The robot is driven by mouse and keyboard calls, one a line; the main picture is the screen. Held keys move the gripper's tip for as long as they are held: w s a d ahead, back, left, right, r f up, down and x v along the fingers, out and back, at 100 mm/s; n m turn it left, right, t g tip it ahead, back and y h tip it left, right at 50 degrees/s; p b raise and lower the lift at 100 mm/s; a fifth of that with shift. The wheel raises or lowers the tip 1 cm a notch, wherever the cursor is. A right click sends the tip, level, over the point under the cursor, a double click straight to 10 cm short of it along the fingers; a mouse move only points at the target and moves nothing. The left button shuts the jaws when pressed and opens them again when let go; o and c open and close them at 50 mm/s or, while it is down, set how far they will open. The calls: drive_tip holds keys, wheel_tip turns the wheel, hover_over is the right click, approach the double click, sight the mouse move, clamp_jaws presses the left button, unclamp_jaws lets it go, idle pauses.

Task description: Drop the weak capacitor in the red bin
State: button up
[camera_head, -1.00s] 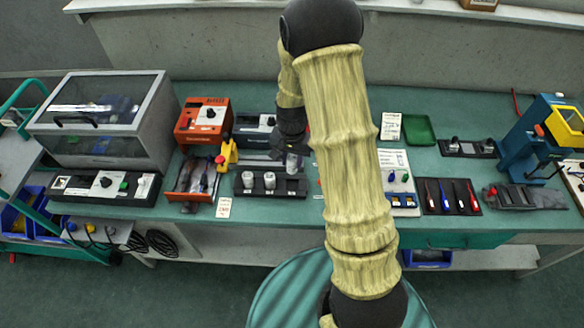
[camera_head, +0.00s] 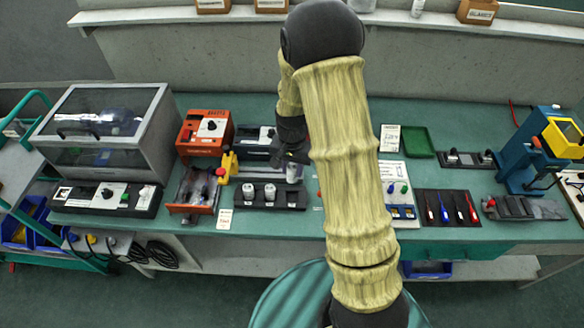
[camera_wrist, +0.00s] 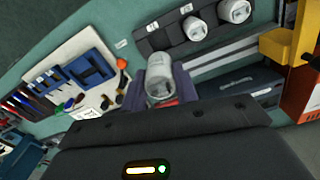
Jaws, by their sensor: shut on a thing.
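My gripper (camera_head: 292,160) is shut on a pale grey cylindrical capacitor (camera_head: 292,173), just above the right end of a black rack (camera_head: 290,199). In the wrist view the capacitor (camera_wrist: 159,84) sits between the dark fingers, its round end showing. Two similar white-grey capacitors stand upright in the rack, one at the left (camera_head: 248,191) and one in the middle (camera_head: 270,191). I cannot make out a red bin for certain; my arm hides part of the bench.
A yellow part (camera_head: 228,164) is near the rack's left end. Right of my arm are a green tray (camera_head: 418,142) and a black screwdriver mat (camera_head: 447,207).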

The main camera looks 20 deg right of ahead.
sight(292, 165)
drive_tip(key=shift+r+p, duration=1.35)
drive_tip(key=shift+r, duration=0.5)
